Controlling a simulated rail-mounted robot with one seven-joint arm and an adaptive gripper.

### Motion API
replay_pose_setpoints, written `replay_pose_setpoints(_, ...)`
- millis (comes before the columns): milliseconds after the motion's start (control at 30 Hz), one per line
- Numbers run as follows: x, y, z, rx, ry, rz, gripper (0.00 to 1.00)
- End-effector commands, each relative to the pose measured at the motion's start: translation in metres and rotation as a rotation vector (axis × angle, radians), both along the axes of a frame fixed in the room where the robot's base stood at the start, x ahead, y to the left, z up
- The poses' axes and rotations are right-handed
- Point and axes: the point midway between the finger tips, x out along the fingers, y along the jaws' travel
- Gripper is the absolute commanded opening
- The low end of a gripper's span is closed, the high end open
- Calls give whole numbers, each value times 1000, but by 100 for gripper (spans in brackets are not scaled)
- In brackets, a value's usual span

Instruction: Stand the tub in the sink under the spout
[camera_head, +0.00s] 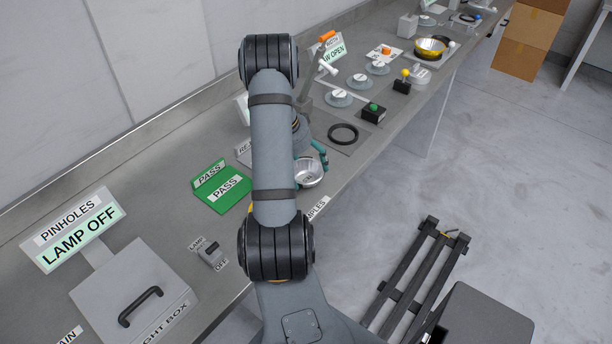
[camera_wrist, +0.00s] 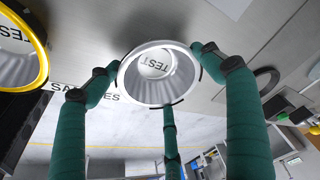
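A silver, round, open tub (camera_wrist: 157,75) with TEST on its inside bottom is in the middle of the wrist view. It also shows in the head view (camera_head: 308,173), upright beside my arm near the front of the bench. The three green fingers of my gripper (camera_wrist: 160,82) are around its rim, and their tips appear at or very near it. I cannot tell whether they press on it or whether the tub is off the bench. In the head view my arm hides most of the gripper. I cannot make out a sink or spout in either view.
A second cup with a yellow rim (camera_wrist: 22,55) stands close to the left finger, by the SAMPLES lettering. A green PASS plate (camera_head: 222,190), a lamp switch (camera_head: 212,254) and a light box (camera_head: 135,295) lie left. A black ring (camera_head: 343,134) and green button (camera_head: 373,112) lie right.

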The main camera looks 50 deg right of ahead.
Motion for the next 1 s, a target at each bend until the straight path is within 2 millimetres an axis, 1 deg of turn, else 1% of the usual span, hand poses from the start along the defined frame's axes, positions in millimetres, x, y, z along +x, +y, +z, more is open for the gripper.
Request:
replay_pose_setpoints(33,0,0,0,0,0,0,75)
replay_pose_setpoints(233,0,0,0,0,0,0,64)
replay_pose_setpoints(367,0,0,0,0,0,0,63)
replay_pose_setpoints(400,0,0,0,0,0,0,61)
replay_pose_setpoints(667,0,0,1,0,0,0,61)
replay_pose_setpoints(767,1,0,7,-2,-2,0,60)
replay_pose_setpoints(867,1,-1,17,-4,-3,-1,60)
replay_pose_setpoints(967,2,-1,34,-5,-5,-1,60)
replay_pose_setpoints(1000,2,-1,43,-6,-6,-1,60)
